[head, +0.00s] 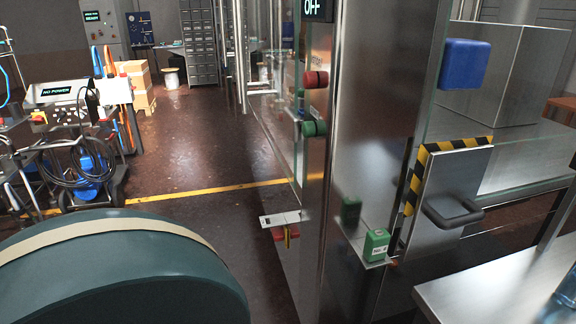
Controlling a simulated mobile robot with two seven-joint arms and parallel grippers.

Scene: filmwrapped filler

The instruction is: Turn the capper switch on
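A machine with steel posts and clear panels stands at the centre and right in the head view. A dark display (318,9) at its top reads "OFF". A red knob or button (315,79) and a green one (314,128) stick out from its post. Lower down, a small pale plate (285,219) has a red and yellow part (286,235) under it, which looks like a switch handle. No label shows which of these is the capper switch. Neither of my grippers is in view.
A small green box (376,245) sits on a ledge by a panel with a black handle (453,214). A steel table (480,297) is at the lower right. A cart with a "NO POWER" display (56,91) stands left. Brown floor (190,150) is open between.

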